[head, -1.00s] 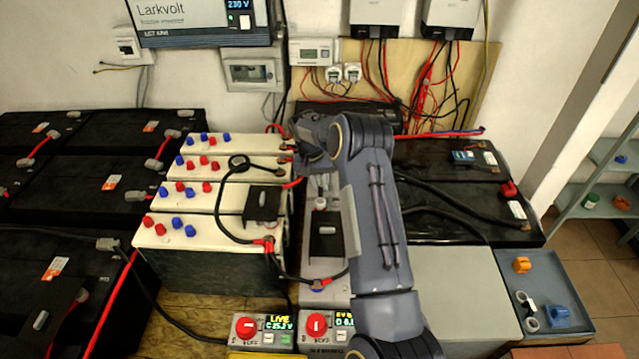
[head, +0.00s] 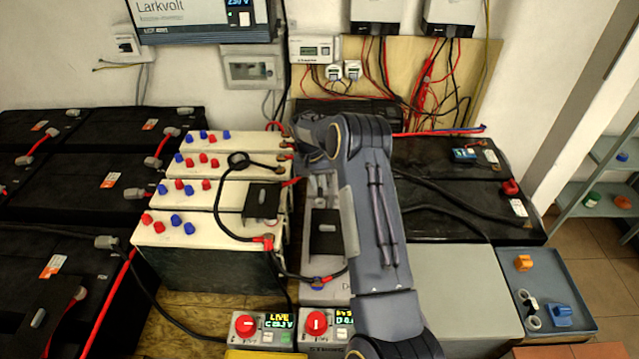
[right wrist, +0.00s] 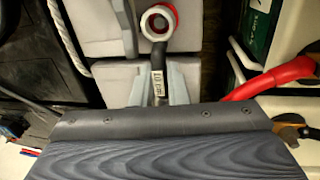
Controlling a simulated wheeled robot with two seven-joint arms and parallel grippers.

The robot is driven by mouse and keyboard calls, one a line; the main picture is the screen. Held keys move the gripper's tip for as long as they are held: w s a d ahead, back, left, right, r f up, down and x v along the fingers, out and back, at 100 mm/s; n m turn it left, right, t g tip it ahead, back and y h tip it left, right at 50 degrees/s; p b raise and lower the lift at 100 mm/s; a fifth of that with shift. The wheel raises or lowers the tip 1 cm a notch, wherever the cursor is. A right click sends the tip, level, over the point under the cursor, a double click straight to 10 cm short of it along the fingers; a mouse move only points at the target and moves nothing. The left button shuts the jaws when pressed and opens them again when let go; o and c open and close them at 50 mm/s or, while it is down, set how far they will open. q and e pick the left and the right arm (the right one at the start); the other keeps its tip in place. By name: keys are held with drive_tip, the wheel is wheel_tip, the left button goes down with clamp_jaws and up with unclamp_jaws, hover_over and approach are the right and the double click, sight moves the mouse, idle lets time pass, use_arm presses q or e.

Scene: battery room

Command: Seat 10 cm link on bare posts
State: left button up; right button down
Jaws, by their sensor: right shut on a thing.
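The link is a short dark cable with a pale printed tag (right wrist: 158,86), too small to read fully. In the right wrist view my right gripper (right wrist: 157,78) is shut on it, one pale finger on each side. Beyond the fingertips the link ends in a pale ring lug (right wrist: 158,23) with red showing around it, over the grey block tops. I cannot tell whether the lug is around a post or above it. Its other end is hidden by my gripper. In the head view my right arm covers the gripper and link.
Cream batteries (head: 160,236) with red and blue caps stand left of my right arm. A grey unit (head: 325,270) lies beside them. A thick red cable (right wrist: 285,76) runs close to my gripper's right side. A blue-grey tray (head: 545,285) holds small parts at the right.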

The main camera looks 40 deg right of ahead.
drive_tip(key=shift+f+b, duration=0.55)
idle(1.0)
idle(0.4)
drive_tip(key=c, duration=0.9)
unclamp_jaws()
drive_tip(key=shift+c, duration=0.2)
drive_tip(key=shift+r, duration=0.1)
drive_tip(key=shift+r+p, duration=2.3)
drive_tip(key=shift+r, duration=1.6)
